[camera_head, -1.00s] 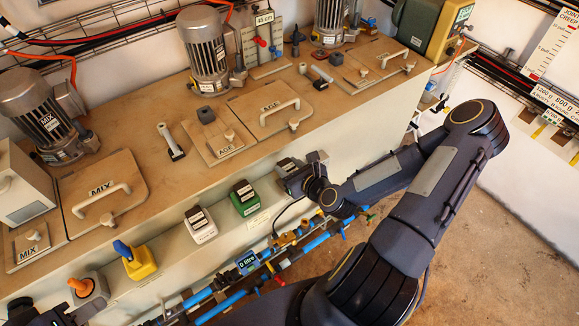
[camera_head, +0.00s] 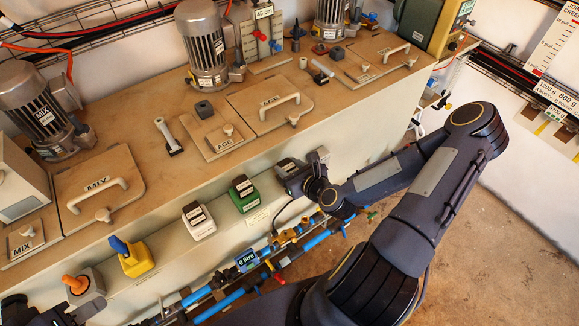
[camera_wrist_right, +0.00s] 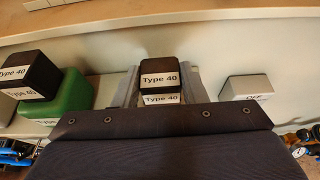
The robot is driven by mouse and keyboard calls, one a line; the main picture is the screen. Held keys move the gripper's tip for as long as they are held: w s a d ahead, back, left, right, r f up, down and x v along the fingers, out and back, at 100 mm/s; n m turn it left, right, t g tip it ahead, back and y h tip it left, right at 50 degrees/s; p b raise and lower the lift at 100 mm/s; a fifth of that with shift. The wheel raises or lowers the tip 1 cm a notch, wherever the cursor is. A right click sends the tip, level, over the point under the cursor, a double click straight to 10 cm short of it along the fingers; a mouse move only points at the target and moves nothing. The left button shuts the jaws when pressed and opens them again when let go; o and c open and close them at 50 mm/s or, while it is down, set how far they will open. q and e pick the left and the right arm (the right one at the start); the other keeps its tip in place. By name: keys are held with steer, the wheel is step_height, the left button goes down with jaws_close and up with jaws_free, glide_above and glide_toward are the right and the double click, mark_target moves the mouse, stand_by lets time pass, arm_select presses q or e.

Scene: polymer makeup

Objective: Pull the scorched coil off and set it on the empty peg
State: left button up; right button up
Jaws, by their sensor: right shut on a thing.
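My right gripper (camera_head: 293,170) is at the front face of the bench, to the right of the green valve base (camera_head: 244,195). In the right wrist view its fingers (camera_wrist_right: 161,88) are shut on the sides of a dark block labelled Type 40, the coil (camera_wrist_right: 159,70). A second white Type 40 label shows just below it. Another dark Type 40 coil (camera_wrist_right: 28,75) sits on the green base to the left. I cannot tell which coil is scorched, nor pick out an empty peg. My left gripper (camera_head: 42,314) is partly cut off at the lower left; its jaws are unclear.
A white base with a dark coil (camera_head: 196,215), a blue-topped yellow base (camera_head: 135,258) and an orange-knobbed grey base (camera_head: 85,286) line the bench front. A white OFF box (camera_wrist_right: 248,90) is right of the gripper. Blue pipes (camera_head: 220,303) run below.

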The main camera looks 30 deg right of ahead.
steer(key=shift+f+b, duration=1)
steer(key=shift+f, duration=0.2)
steer(key=o, duration=1.1)
steer(key=shift+o, duration=0.2)
steer(key=v, duration=0.7)
steer(key=shift+s+r, duration=0.2)
steer(key=shift+s, duration=0.2)
